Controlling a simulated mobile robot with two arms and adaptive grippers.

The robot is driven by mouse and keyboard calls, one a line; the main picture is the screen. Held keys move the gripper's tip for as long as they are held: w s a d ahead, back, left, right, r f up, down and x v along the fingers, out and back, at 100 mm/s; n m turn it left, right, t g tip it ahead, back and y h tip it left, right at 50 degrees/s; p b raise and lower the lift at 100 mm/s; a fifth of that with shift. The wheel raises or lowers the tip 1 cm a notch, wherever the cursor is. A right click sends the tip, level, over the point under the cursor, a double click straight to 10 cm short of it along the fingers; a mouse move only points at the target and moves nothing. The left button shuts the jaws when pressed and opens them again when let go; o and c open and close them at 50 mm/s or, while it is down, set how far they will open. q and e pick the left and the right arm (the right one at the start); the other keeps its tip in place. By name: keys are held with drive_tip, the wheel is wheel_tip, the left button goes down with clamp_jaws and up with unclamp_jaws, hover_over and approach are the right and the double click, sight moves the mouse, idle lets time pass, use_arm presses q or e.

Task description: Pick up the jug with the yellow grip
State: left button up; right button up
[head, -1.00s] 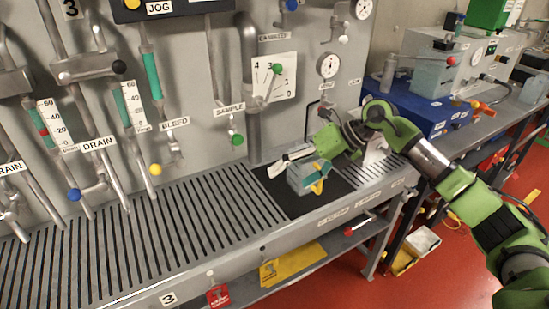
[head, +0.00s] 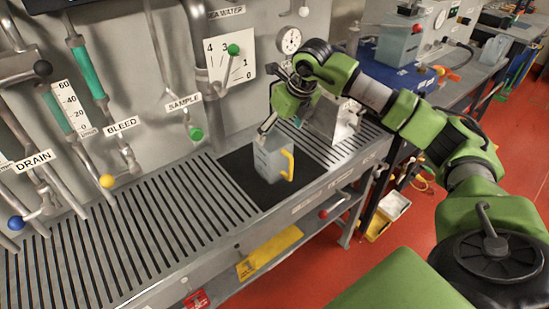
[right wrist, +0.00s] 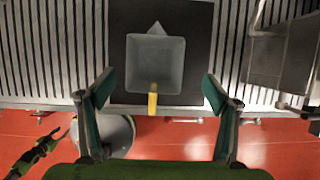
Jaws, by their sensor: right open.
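The jug (head: 268,160) is a pale blue-grey, square-mouthed vessel with a yellow grip (head: 288,165). It stands upright on the black mat (head: 246,188) in the grated counter. My right gripper (head: 270,122) is open, above and close to the jug in the head view. In the right wrist view the jug (right wrist: 155,65) is seen from above, its spout away and its yellow grip (right wrist: 152,100) toward me, between the spread fingers (right wrist: 158,90) in the picture. No contact shows. A small green arm, apparently my left, shows at the lower left there; its jaws are unclear.
A wall panel with pipes, valves and gauges rises behind the counter. A grey metal fixture (head: 336,118) stands right of the mat. A similar bluish container (head: 398,44) is on the back bench. The grating (head: 150,225) left of the mat is clear.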

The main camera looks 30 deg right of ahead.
sight(278, 160)
drive_tip(key=x, duration=0.1)
drive_tip(key=p+x, duration=0.1)
drive_tip(key=x, duration=0.1)
drive_tip(key=p+x, duration=0.1)
drive_tip(key=x, duration=0.1)
drive_tip(key=shift+s+a+f, duration=0.15)
drive_tip(key=shift+s+a, duration=0.05)
drive_tip(key=shift+a, duration=0.2)
drive_tip(key=shift+s, duration=0.1)
drive_tip(key=shift+c, duration=0.7)
drive_tip(key=c, duration=1.4)
use_arm(q)
drive_tip(key=shift+w+d+r, duration=0.15)
drive_tip(key=shift+w+r, duration=0.1)
drive_tip(key=shift+r, duration=0.3)
drive_tip(key=shift+w+d+r, duration=0.1)
drive_tip(key=shift+w+r, duration=0.1)
drive_tip(key=shift+r, duration=0.3)
use_arm(e)
drive_tip(key=shift+c, duration=0.2)
